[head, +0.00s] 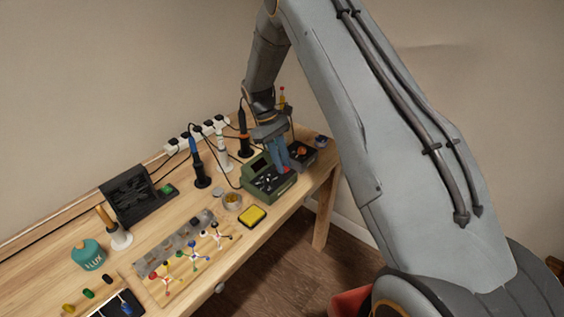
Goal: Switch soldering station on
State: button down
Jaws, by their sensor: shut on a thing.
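The soldering station (262,190) is a dark green box near the right end of the wooden bench, with a dark front panel and small pale controls. My gripper (284,167) reaches down from above at the station's right side. Its blue fingers are shut at a small red part (286,170) that looks like the station's switch. The fingers hide most of this part, and I cannot tell whether it is on or off.
A black tray (303,153) stands close right of the station. Soldering irons in holders (201,175) and a power strip (197,134) are behind and left. A yellow sponge (252,216) lies in front. A parts board (190,250) is at front left.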

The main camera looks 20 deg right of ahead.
jog(key=shift+s+d+r+t+y+p, duration=0.15)
jog(key=shift+s+t+y+p, duration=0.05)
jog(key=shift+t+y+p, duration=0.35)
jog(key=shift+s+d+t+y+p, duration=0.15)
jog(key=shift+t+y+p, duration=0.25)
jog(key=shift+t, duration=0.45)
jog(key=c, duration=1.6)
grip_release()
jog(key=r, duration=0.2)
jog(key=r+b, duration=0.1)
jog(key=r, duration=0.1)
jog(key=r+b, duration=0.1)
jog(key=r, duration=0.1)
jog(key=shift+w+a+r, duration=0.2)
jog(key=shift+w, duration=0.1)
jog(key=shift+r+b, duration=0.3)
jog(key=shift+r, duration=0.25)
